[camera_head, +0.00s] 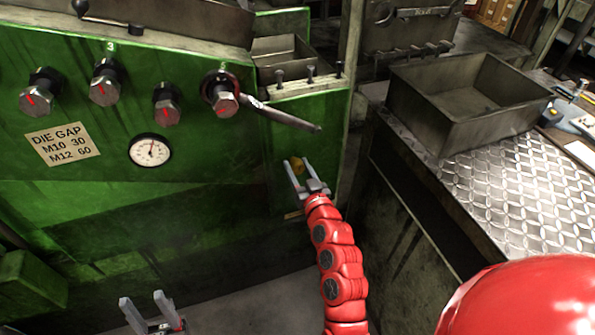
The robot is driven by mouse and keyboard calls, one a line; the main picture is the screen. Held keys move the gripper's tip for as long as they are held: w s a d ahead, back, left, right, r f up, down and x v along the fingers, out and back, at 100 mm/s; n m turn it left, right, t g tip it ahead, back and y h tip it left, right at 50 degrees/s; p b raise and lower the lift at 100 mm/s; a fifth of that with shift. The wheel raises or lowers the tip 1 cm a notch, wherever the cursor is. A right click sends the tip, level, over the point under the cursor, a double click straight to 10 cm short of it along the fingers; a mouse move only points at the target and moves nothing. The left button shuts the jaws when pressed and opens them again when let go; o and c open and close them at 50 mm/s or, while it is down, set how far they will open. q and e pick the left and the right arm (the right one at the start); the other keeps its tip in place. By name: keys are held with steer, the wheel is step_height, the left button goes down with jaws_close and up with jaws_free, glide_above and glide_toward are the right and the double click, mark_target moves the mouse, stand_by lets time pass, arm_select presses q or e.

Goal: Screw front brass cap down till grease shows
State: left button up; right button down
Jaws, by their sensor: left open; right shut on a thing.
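The small brass cap (297,166) sits on the green machine's front face, low near its right corner. My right gripper (296,163) is shut on the cap, one finger on each side of it. The fingers partly cover the cap, and I cannot make out any grease around it. My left gripper (146,303) is open and empty at the bottom left, apart from the machine, with its fingers pointing up.
The green machine (235,150) carries several red-marked bolt heads, a dial gauge (150,150), and a wrench-like bar (285,115) above my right gripper. At right, a grey metal bin (440,125) stands on a tread-plate top (520,190). Dark floor (245,300) shows below.

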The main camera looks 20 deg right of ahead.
steer(key=m+b, duration=0.1)
steer(key=m, duration=0.2)
steer(key=shift+d+f, duration=0.1)
steer(key=shift+f, duration=0.05)
steer(key=m+b, duration=0.1)
steer(key=m, duration=0.2)
steer(key=shift+m, duration=0.3)
steer(key=m, duration=0.5)
steer(key=shift+m+b, duration=0.4)
steer(key=shift+f, duration=0.1)
steer(key=shift+c, duration=1.5)
jaws_free()
